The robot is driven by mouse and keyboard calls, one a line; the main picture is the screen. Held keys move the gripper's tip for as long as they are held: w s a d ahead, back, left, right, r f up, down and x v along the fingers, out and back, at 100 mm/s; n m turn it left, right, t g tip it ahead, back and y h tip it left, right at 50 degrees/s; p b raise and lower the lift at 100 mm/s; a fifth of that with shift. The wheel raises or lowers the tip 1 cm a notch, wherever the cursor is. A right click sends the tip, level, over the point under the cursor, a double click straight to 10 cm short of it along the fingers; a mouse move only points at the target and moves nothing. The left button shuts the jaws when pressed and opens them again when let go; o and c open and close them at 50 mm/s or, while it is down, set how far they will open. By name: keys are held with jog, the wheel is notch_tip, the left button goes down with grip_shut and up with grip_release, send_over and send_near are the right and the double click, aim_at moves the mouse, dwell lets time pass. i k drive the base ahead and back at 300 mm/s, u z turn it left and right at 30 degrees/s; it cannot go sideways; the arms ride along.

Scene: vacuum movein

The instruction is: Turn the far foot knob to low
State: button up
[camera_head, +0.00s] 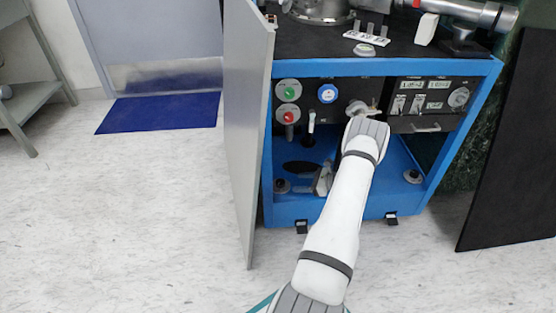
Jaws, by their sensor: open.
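Two round grey foot knobs on dark bases sit on the blue cabinet floor (395,203). One foot knob (281,186) is at the front left corner, and the other foot knob (412,176) is at the right. I cannot tell from this view which is the far one, and their settings are too small to read. My gripper (318,184) appears partly behind my white arm, low inside the cabinet between the two knobs and closer to the left one. It is open, and I see nothing held in it. The space behind my arm is hidden.
The grey cabinet door (247,130) stands open at the left. A panel with green and red buttons (289,102) and switches (408,104) spans the upper opening. A black oval (300,167) lies on the cabinet floor. A dark board (512,150) stands at the right.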

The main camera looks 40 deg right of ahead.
aim_at(415, 174)
jog(key=k, duration=1)
